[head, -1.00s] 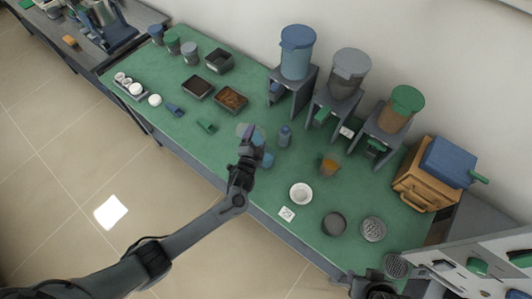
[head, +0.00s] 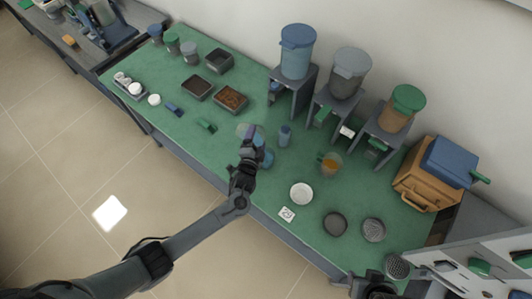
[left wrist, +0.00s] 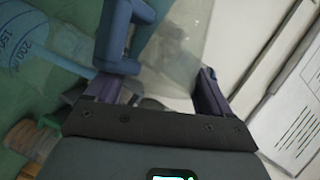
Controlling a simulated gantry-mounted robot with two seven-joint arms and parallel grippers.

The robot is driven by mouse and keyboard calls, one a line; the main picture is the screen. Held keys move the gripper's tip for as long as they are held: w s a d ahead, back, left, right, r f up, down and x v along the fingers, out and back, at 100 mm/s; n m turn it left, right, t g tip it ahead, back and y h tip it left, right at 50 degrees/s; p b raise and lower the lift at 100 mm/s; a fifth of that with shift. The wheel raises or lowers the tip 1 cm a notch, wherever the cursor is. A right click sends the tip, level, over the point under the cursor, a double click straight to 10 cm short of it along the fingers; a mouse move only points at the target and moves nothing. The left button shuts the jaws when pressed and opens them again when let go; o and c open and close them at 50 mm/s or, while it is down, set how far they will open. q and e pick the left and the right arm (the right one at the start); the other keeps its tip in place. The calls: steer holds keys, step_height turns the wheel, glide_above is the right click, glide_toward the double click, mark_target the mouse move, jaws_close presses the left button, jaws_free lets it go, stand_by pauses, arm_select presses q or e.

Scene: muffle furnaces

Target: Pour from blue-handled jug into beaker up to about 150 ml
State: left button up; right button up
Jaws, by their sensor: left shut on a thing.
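My left gripper (head: 252,146) is shut on the blue handle (left wrist: 118,32) of a clear jug (left wrist: 178,45). In the head view the jug (head: 245,130) is held above the green bench, partly hidden by the gripper. The beaker (head: 268,158) is a bluish clear vessel just right of the gripper. In the left wrist view the beaker (left wrist: 25,42) is at upper left, with 150 and 200 marks, close beside the jug. The level in it and any stream cannot be made out.
A small blue bottle (head: 285,135) stands close behind the beaker. A green-handled jug with orange contents (head: 331,165) is to the right. Three lidded hoppers on stands line the back.

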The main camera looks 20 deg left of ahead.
arm_select(q)
steer(key=shift+d+f+m+b, duration=0.15)
steer(key=shift+f+m+b, duration=0.05)
steer(key=shift+m+b, duration=0.1)
stand_by(0.6)
stand_by(0.8)
stand_by(0.8)
steer(key=shift+d+t, duration=0.1)
steer(key=shift+t, duration=0.2)
stand_by(0.9)
steer(key=shift+r+p, duration=0.3)
steer(key=shift+p, duration=0.3)
steer(key=shift+a+r+n+p, duration=0.2)
steer(key=shift+a+n+p, duration=0.15)
steer(key=shift+p, duration=0.2)
steer(key=shift+w+g, duration=0.1)
steer(key=shift+g, duration=0.3)
steer(key=shift+f, duration=0.1)
